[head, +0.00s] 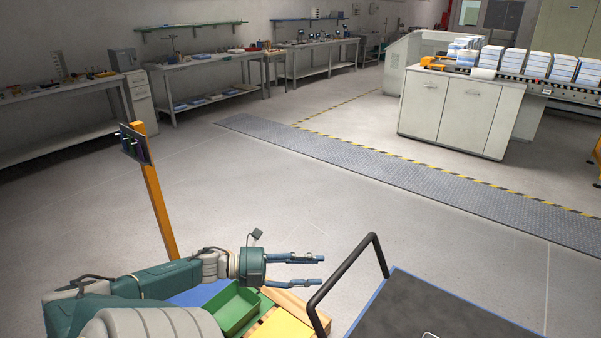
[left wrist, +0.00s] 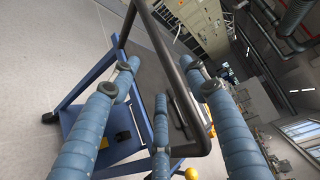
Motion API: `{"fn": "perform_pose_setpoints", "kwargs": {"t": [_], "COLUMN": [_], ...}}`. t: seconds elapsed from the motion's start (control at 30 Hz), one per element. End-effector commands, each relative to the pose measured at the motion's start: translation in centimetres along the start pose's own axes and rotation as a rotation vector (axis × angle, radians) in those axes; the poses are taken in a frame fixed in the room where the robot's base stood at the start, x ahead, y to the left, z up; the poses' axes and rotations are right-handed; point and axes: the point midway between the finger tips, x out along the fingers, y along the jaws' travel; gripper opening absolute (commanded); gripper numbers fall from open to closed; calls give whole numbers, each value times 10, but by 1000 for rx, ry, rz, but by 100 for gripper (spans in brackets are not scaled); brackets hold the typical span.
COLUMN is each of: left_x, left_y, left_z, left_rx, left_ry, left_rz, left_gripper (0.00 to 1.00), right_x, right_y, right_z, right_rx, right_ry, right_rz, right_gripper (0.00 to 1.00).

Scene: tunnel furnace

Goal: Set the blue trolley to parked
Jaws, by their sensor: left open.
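The blue trolley is at the bottom right of the head view, with a dark deck (head: 425,312) edged in blue and a black tubular handle (head: 345,268) at its left end. My left gripper (head: 322,272) is open and empty, just left of the handle, its fingers pointing at it. In the left wrist view the handle (left wrist: 172,62) crosses between and beyond my spread fingers (left wrist: 163,92). I cannot tell whether they touch it. The blue trolley frame (left wrist: 84,86) shows behind the left finger. My right gripper is not in view.
A green bin (head: 236,309) and a yellow surface (head: 283,326) lie below my left arm. An orange post (head: 158,205) stands left. A white cabinet (head: 462,113) with a conveyor is at the upper right. Workbenches line the left wall; the middle floor is clear.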

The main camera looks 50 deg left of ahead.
Motion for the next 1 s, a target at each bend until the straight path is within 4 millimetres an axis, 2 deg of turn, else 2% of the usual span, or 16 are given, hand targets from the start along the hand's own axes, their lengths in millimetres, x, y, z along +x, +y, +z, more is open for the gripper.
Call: {"fn": "perform_pose_setpoints", "kwargs": {"t": [0.1, 0.27, 0.87, 0.93, 1.0], "left_x": [-18, -29, -30, -31, -34], "left_y": [1, 0, 0, 4, 18], "left_z": [0, 0, 0, 1, 4], "left_rx": [-1, 0, 0, -10, -49], "left_ry": [-1, -1, -1, -11, -48], "left_rz": [1, 0, -1, 3, 16], "left_gripper": [45, 45, 45, 45, 45], "right_x": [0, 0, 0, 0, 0], "right_y": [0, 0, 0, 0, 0], "right_z": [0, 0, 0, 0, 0], "right_rx": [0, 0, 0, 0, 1], "right_ry": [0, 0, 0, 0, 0], "right_rz": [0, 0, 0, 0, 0], "right_gripper": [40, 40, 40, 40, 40]}}
